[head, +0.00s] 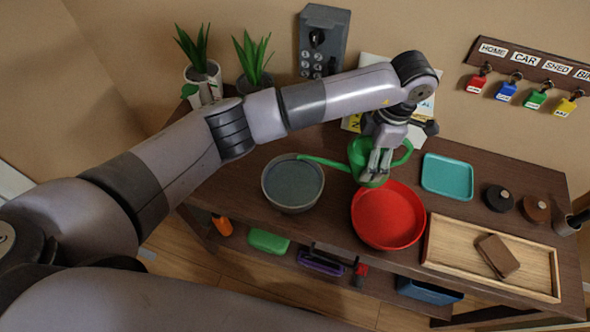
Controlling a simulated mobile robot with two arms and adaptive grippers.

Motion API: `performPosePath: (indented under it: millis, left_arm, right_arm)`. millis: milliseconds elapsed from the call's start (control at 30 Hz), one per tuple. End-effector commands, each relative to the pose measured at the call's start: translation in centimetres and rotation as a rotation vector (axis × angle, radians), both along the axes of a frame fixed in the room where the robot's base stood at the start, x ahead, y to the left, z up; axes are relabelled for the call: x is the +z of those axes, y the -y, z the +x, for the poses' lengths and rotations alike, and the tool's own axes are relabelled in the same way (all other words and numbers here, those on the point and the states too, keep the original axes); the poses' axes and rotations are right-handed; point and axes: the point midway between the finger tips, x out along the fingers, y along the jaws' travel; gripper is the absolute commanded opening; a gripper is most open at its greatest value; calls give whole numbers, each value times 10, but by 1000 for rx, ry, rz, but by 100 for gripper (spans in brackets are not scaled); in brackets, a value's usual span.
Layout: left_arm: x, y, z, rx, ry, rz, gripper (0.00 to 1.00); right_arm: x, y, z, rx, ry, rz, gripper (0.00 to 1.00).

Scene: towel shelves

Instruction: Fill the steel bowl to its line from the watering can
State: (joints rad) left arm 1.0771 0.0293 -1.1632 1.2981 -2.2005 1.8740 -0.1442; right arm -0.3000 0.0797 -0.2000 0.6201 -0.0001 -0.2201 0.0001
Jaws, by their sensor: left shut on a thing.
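A green watering can (362,153) is held above the dark wooden table. My left gripper (378,166) is shut on it, and the fingers hide part of its body. The bowl is round and grey and stands on the table left of the can. Its inside looks grey-blue; I cannot make out a fill line, the water level or any stream. My right gripper is not in view.
A red bowl (388,217) is close below the can. A teal tray (447,176) and a wooden tray (462,259) with a brown block (497,256) are to the right. Potted plants (203,72) stand behind. Several keys hang from a wall rack (530,62).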

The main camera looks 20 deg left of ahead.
Motion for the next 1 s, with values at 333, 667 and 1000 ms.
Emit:
performPosePath:
  millis: [333, 667, 1000]
  left_arm:
    - [5, -5, -2, 0, 53, -158, 22]
    - [4, -4, -2, -1, 51, -145, 22]
    - [4, -5, -2, 0, 52, -149, 22]
  right_arm:
    - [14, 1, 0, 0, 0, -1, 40]
    - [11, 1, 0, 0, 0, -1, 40]
    - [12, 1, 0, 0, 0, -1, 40]
